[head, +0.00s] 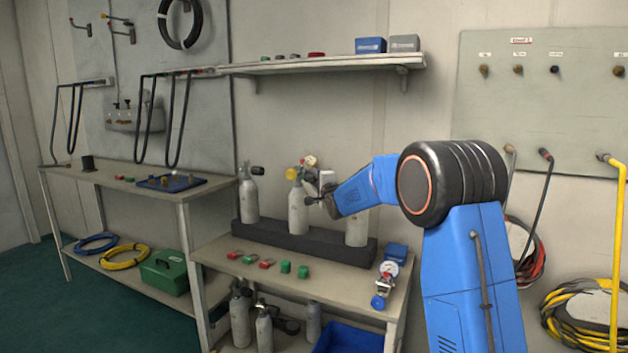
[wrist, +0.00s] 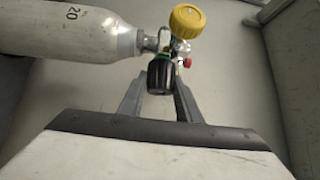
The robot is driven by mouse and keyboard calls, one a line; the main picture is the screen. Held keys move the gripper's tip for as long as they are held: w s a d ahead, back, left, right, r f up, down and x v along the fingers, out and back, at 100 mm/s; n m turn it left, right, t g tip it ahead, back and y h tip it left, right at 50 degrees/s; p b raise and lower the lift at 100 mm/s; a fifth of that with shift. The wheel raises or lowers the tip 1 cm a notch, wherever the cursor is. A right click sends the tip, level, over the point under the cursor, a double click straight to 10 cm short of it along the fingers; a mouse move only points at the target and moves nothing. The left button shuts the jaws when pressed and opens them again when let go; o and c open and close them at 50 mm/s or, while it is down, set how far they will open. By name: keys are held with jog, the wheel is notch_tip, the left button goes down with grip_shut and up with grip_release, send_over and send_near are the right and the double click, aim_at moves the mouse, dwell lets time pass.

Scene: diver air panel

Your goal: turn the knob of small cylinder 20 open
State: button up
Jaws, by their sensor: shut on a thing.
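Small cylinder 20 (wrist: 80,30) is grey, with "20" printed on its body; it lies sideways across the upper left of the wrist view. In the head view it is the upright middle cylinder (head: 298,210) in the rack. Its valve carries a yellow round part (wrist: 187,20) and a black ribbed knob (wrist: 166,76). My gripper (wrist: 162,90) is shut on the black knob, one finger on each side. In the head view my gripper (head: 318,198) is at the valve from the right, and the knob is hard to make out there.
A dark rack (head: 300,243) holds cylinder 20 between a left cylinder (head: 248,200) and a right cylinder (head: 356,230), partly behind my arm. Red and green small parts and a gauge (head: 388,270) lie on the bench in front. A shelf (head: 330,64) hangs above.

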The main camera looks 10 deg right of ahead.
jog(key=n+t+y, duration=0.2)
jog(key=n, duration=0.2)
jog(key=shift+f+t, duration=0.1)
jog(key=shift+t, duration=0.3)
jog(key=n+y, duration=0.2)
jog(key=n, duration=0.1)
jog(key=n+t+y, duration=0.1)
jog(key=n+y, duration=0.1)
jog(key=n, duration=0.1)
jog(key=shift+t, duration=0.3)
jog(key=shift+n+y, duration=0.4)
jog(key=o, duration=1)
jog(key=shift+m+h, duration=0.3)
